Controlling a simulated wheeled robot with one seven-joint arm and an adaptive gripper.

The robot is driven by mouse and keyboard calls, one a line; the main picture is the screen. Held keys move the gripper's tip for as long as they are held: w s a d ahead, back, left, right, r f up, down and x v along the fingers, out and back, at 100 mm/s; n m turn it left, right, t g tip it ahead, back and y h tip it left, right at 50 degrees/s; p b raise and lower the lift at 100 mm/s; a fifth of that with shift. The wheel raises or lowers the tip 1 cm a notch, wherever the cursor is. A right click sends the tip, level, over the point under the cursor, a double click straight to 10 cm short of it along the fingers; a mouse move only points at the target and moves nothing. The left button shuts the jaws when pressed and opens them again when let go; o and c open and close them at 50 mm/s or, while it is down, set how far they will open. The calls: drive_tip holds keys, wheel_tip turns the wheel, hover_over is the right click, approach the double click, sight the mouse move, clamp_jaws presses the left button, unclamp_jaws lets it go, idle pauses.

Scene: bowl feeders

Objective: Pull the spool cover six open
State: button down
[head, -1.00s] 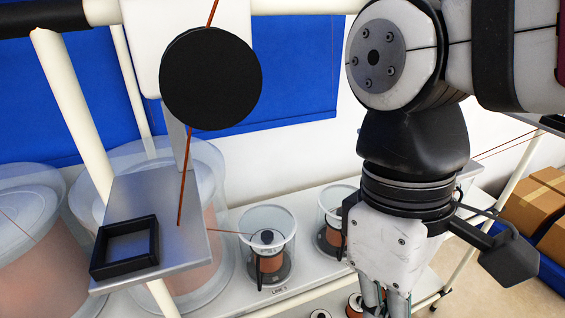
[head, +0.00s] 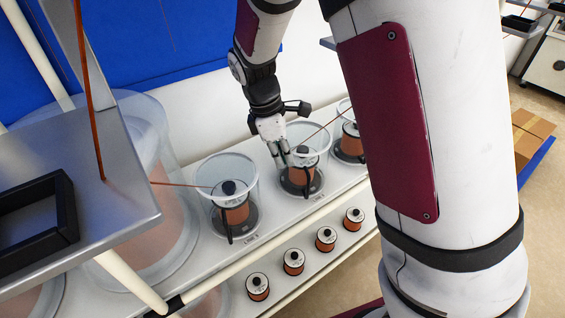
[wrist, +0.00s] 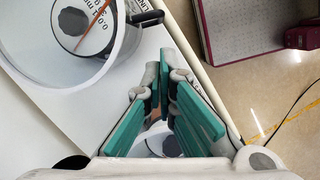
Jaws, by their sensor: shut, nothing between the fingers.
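Clear cup-like spool covers stand in a row on the white shelf, each around a copper-coloured spool with a black knob. The left cover (head: 205,172) has a black handle at its front. The middle cover (head: 322,152) is beside my gripper (head: 284,160); a third cover is partly hidden by my arm. I cannot read which is number six. In the wrist view, a cover (wrist: 135,45) fills the upper left, with a spool inside and a black handle (wrist: 147,18) on its right. My gripper (wrist: 165,118) is shut and empty, its fingers apart from that handle.
Several small spools (head: 293,261) stand on the lower shelf. A pale rail (head: 215,275) runs along the shelf front. A grey metal plate (head: 125,185) with a black frame (head: 68,205) is at the left. Orange wires run to the spools.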

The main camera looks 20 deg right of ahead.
sight(305, 162)
drive_tip(key=x, duration=1)
drive_tip(key=shift+w+d+f+p, duration=0.2)
drive_tip(key=shift+p, duration=0.15)
drive_tip(key=shift+d, duration=0.15)
